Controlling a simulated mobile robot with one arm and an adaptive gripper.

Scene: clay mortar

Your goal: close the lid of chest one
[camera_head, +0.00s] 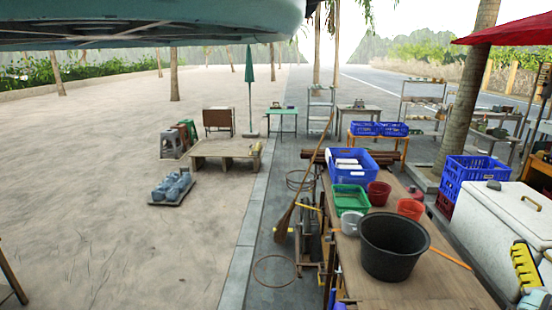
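A white chest (490,232), like a cooler or freezer, stands at the right edge, partly cut off by the frame. Its pale top (505,205) looks flat, with a small handle (532,203) on it. A small dark object (494,185) lies at the far part of the top. I cannot tell whether any part of its lid stands open. No label marks it as chest one. I cannot make out my gripper in this view.
A wooden table (425,275) with a black tub (393,245), a blue crate (352,170) and red buckets stands left of the chest. A blue crate (470,172) is behind the chest. A yellow and black item (525,267) is near the right edge. Open sand lies left.

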